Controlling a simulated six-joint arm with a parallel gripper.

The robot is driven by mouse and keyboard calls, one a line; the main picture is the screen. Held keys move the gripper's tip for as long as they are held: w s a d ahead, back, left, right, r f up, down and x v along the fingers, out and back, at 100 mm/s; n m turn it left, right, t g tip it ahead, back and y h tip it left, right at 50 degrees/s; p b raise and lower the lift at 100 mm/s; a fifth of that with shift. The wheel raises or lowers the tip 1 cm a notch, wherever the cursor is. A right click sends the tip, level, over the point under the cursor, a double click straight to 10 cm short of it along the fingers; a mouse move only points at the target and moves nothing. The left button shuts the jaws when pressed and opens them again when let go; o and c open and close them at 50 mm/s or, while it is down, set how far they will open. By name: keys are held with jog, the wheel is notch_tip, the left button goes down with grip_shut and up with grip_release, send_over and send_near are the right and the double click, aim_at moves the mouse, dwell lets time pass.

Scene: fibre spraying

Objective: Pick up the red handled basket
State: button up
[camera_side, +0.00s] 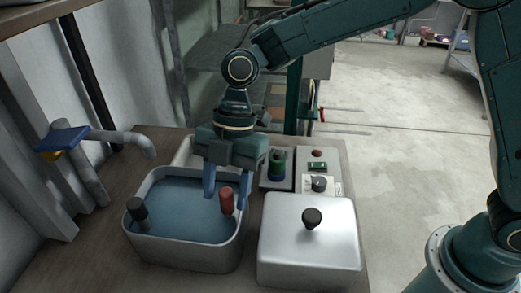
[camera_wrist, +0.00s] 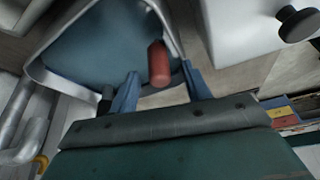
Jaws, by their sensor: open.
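The red handle (camera_side: 227,200) stands upright at the right side of a metal basin (camera_side: 188,264) with a blue interior. The basket under the handle cannot be made out. My gripper (camera_side: 224,195) is open above the basin's right part, its blue fingers pointing down. One finger is left of the red handle and the other is to its right. In the wrist view the red handle (camera_wrist: 158,64) shows ahead of and between the two fingertips (camera_wrist: 162,84). I cannot tell whether they touch it.
A black handle (camera_side: 138,211) stands at the basin's left side. A silver lidded box (camera_side: 309,245) with a black knob is right of the basin. A pipe with a blue lever (camera_side: 64,138) is at left.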

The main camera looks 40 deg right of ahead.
jog(key=shift+a+f, duration=0.1)
jog(key=shift+f, duration=0.15)
dwell(0.3)
grip_shut()
